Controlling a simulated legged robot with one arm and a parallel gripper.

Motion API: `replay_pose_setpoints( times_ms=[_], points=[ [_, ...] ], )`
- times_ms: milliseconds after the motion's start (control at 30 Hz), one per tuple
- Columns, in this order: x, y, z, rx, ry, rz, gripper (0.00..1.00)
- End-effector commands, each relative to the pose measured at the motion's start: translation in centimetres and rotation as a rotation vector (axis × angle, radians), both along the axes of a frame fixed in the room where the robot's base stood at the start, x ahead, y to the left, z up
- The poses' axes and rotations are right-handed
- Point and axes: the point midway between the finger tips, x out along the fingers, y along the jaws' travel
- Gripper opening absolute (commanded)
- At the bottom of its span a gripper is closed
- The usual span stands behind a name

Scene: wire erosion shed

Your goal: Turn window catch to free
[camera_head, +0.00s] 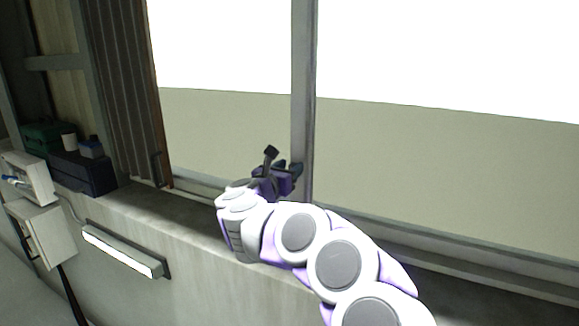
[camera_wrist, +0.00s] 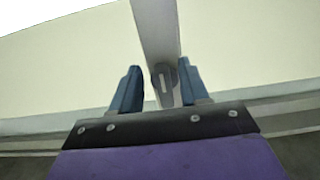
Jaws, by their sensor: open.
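The window catch (camera_wrist: 164,87) shows in the wrist view as a grey rounded piece with a pale upright strip, on the lower part of the window's upright frame bar (camera_wrist: 158,30). My gripper (camera_wrist: 157,74) is open, with one blue finger on each side of the catch. The right finger is close beside the catch; I cannot tell whether it touches. A wider gap lies between the catch and the left finger. In the head view my gripper (camera_head: 292,172) is at the lower part of the upright bar (camera_head: 304,100), and the catch cannot be made out there.
The window sill (camera_head: 155,205) runs below the window and is clear near my arm. A brown pleated curtain (camera_head: 122,90) hangs at left. A dark blue box (camera_head: 85,174) and a green box (camera_head: 42,137) stand further left. A light bar (camera_head: 122,250) is on the wall below.

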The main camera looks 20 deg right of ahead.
Motion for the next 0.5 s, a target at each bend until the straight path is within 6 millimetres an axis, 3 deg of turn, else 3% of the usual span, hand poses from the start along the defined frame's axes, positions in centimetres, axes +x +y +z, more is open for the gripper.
replay_pose_setpoints(
  times_ms=[400, 500],
  points=[
    [0.49, -0.68, 0.04, -0.001, -0.001, -0.001, 0.45],
    [0.5, -0.67, 0.04, -0.001, -0.001, -0.001, 0.36]
  ],
)
